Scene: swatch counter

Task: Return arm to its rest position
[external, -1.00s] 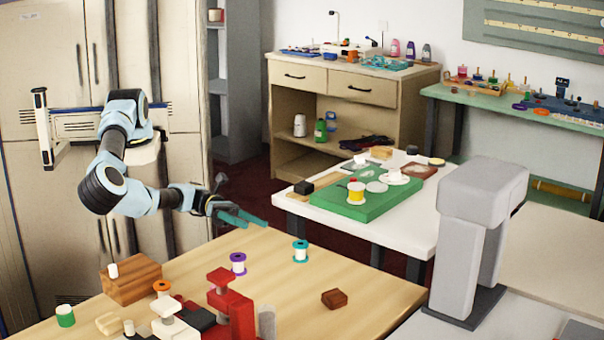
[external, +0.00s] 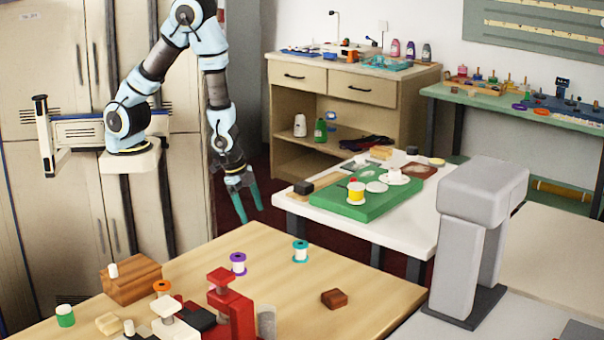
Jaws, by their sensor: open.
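My gripper (external: 246,207) hangs from my raised, bent arm at the left of centre in the external view. Its teal fingers point down and are spread apart, with nothing between them. In the picture it is just above the far edge of the wooden table (external: 385,293), between the tall cabinets and the white table. Its exact height and distance from the wooden table's edge cannot be told.
The wooden table holds a purple spool (external: 238,263), a teal spool (external: 300,250), a brown block (external: 334,298) and a red clamp-like device (external: 231,305). Behind, a white table (external: 405,232) carries a green board (external: 372,205). A grey arch-shaped stand (external: 484,195) is at the right.

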